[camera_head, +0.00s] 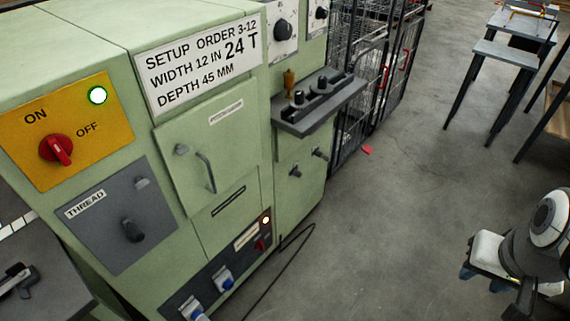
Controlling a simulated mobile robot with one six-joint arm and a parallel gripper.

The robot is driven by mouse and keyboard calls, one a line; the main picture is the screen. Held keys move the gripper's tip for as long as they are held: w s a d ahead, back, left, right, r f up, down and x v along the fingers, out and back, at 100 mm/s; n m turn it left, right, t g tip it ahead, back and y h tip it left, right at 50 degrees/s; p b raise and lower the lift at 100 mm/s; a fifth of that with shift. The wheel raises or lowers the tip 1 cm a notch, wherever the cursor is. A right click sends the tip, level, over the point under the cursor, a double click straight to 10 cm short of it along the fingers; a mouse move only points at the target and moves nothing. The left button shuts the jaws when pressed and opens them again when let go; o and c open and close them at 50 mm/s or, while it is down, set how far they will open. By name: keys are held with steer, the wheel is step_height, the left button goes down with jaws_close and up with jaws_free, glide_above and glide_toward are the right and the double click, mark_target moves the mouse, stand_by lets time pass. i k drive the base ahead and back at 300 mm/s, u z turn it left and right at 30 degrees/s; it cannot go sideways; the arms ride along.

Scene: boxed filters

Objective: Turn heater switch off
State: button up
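A green machine fills the left side. Its yellow panel (85,118) carries a red rotary switch (57,150) between the labels ON and OFF, and a lit round lamp (97,95) with a green rim. The red handle slants toward the lower right. A smaller red switch (260,245) sits low on the machine beside a lit orange-rimmed lamp (265,220). I cannot read which switch is labelled heater. The end of my arm with my gripper (482,278) is at the lower right, far from both switches. Its fingers are too unclear to tell open from shut.
A grey THREAD panel (115,215) with a dark knob lies below the yellow panel. A grey shelf (320,105) juts from the machine. Black wire cages (385,60) stand behind. A black cable (285,265) lies on the floor. Open floor (390,220) lies between machine and arm.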

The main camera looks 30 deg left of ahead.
mark_target(259, 245)
steer(key=u, duration=3)
steer(key=k, duration=1.2)
steer(key=z, duration=0.85)
steer(key=i, duration=1)
steer(key=k, duration=0.65)
